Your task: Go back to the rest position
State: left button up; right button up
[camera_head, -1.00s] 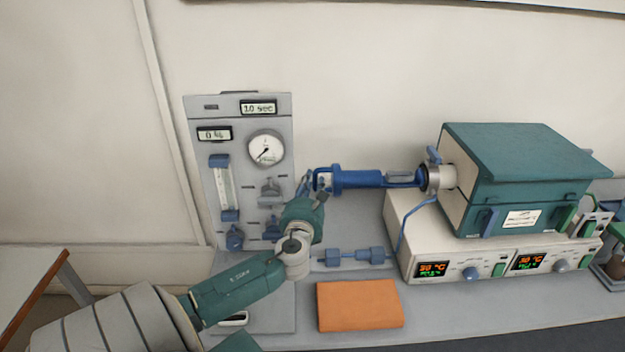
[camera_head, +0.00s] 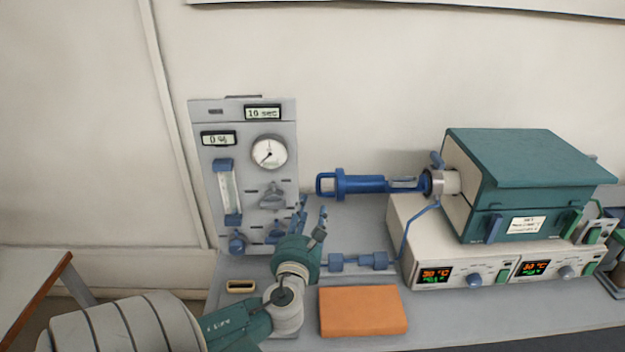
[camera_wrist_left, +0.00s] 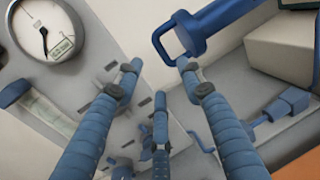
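My left gripper (camera_head: 314,213) is in the head view in front of the grey gauge panel, below the handle of the blue rod. Its blue fingers are spread apart with nothing between them. The left wrist view also shows the open fingers (camera_wrist_left: 158,70), with the blue rod's loop handle (camera_wrist_left: 175,40) beyond them and apart from them. In the head view the blue rod (camera_head: 365,184) lies level, its right end at the furnace's round port. My right gripper does not show.
The teal furnace (camera_head: 535,180) stands on a white control unit (camera_head: 460,270) at the right. An orange block (camera_head: 362,311) lies at the bench front. The gauge panel (camera_head: 245,115) stands behind my arm. A blue pipe fitting (camera_head: 360,262) runs right of my gripper.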

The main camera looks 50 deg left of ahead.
pick_arm(q)
jog(key=shift+s+d, duration=0.45)
jog(key=shift+s, duration=0.1)
